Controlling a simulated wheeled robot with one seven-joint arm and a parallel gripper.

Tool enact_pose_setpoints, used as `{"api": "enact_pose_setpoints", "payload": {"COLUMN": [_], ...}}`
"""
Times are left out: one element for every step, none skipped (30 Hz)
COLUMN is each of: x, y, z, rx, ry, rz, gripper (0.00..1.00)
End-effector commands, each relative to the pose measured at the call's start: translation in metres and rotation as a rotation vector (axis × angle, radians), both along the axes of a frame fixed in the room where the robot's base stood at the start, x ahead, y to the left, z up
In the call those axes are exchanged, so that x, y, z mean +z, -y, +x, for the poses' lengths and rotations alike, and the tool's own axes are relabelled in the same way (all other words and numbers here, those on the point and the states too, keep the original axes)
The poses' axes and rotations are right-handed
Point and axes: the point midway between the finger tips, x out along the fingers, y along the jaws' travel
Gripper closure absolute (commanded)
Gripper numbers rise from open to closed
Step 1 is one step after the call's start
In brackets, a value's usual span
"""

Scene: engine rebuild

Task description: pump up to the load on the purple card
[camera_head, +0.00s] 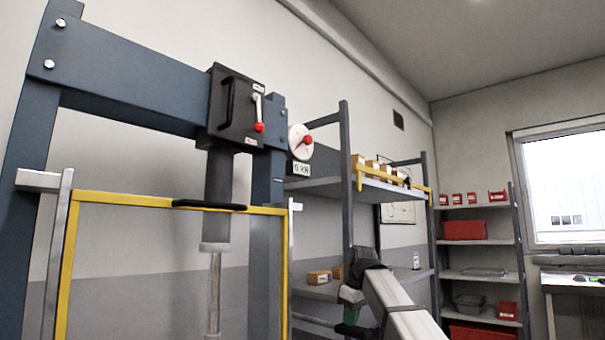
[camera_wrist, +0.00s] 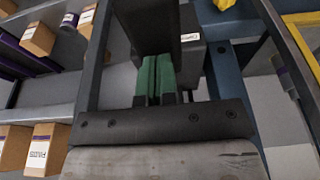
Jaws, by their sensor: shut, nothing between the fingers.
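A blue-grey press frame (camera_head: 130,85) stands at the left in the head view. On its crossbeam is a black pump box (camera_head: 226,105) with a black handle and a small lever (camera_head: 258,112) ending in a red knob. A round white gauge (camera_head: 300,142) with a red centre sits beside it, above a small readout (camera_head: 302,169) that seems to say 0 kN. The ram (camera_head: 216,200) points down. My gripper (camera_wrist: 157,76) has green finger pads pressed together with nothing between them. In the head view it is low, right of the press and apart from the lever. I cannot identify a purple card.
A yellow-framed guard (camera_head: 72,260) stands before the press. A grey shelf rack (camera_head: 345,190) with small boxes is close to my arm. Another rack (camera_head: 480,240) with red bins is at the back right. Cardboard boxes (camera_wrist: 42,150) show at left in the wrist view.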

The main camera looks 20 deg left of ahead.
Motion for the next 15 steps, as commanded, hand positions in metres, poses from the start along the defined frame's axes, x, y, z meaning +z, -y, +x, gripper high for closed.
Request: {"api": "enact_pose_setpoints", "payload": {"x": [-0.006, -0.008, -0.012, -0.015, -0.018, -0.022, -0.025, -0.027, -0.031, -0.034, -0.036, -0.04, -0.043, -0.046, -0.05], "y": [0.0, 0.0, 0.0, 0.0, 0.0, 0.0, 0.0, 0.0, 0.0, 0.001, 0.001, 0.0, 0.0, 0.001, 0.001], "z": [-0.001, -0.001, -0.001, -0.001, -0.001, -0.001, -0.001, -0.001, -0.001, -0.001, -0.001, -0.001, -0.001, -0.001, -0.001], "rx": [0.0, 0.0, 0.0, 0.0, 0.0, 0.0, 0.0, 0.0, 0.0, 0.0, 0.0, 0.0, 0.0, 0.0, 0.0], "ry": [0.0, 0.0, 0.0, 0.0, 0.0, 0.0, -0.001, -0.001, 0.0, 0.0, 0.0, 0.0, 0.0, 0.0, 0.0], "rz": [0.0, 0.0, 0.0, 0.0, 0.0, -0.001, -0.001, -0.001, -0.001, 0.0, 0.0, 0.0, 0.0, -0.001, -0.001], "gripper": [1.0, 1.0, 1.0, 1.0, 1.0, 1.0, 1.0, 1.0, 1.0, 1.0, 1.0, 1.0, 1.0, 1.0, 1.0]}}
